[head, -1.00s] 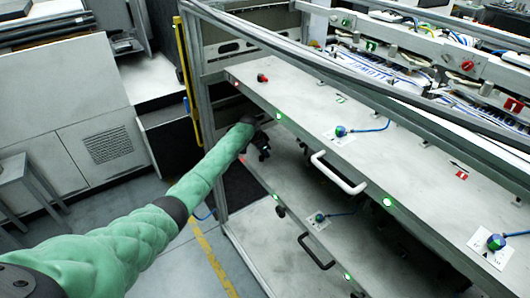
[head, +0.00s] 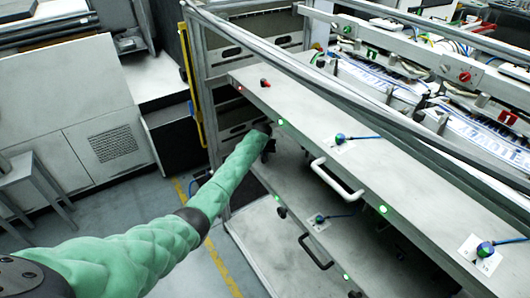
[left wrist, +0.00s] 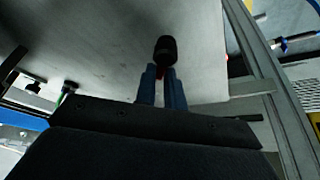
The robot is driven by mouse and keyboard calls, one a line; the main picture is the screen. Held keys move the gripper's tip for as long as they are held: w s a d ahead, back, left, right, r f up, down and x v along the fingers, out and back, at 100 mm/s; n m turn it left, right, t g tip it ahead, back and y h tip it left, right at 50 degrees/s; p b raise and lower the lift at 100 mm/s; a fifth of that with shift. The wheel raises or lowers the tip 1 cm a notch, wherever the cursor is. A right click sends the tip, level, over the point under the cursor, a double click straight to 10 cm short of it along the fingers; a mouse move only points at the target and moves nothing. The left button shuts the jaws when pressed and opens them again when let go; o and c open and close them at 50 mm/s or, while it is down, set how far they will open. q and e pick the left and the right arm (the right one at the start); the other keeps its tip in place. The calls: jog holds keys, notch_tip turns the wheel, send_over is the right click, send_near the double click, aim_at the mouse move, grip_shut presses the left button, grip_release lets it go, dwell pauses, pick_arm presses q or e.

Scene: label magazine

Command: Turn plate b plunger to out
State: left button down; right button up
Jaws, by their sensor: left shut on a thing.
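The plunger (left wrist: 165,48) shows as a dark rounded knob at the light grey plate's face in the left wrist view. In the head view my left gripper (head: 268,152) is at the left end of the rack, below the upper plate's front edge, mostly dark and partly hidden. The plunger cannot be made out there, and neither can its in or out position. My right gripper is not in view.
The upper plate (head: 300,100) carries a red-tipped knob (head: 264,83), a white handle (head: 336,178) and blue-corded knobs. A lower plate (head: 285,180) has a black handle (head: 315,252). A rack post (head: 207,100) stands close left of my arm.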

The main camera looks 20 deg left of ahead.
pick_arm(q)
jog(key=shift+a+r+n, duration=0.1)
jog(key=shift+r+n, duration=0.1)
jog(key=shift+n, duration=0.5)
jog(key=shift+a+n+y, duration=0.1)
jog(key=shift+n+y, duration=0.3)
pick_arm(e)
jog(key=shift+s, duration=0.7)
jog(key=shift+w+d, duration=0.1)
pick_arm(q)
jog(key=c, duration=1.5)
grip_release()
jog(key=shift+f, duration=0.1)
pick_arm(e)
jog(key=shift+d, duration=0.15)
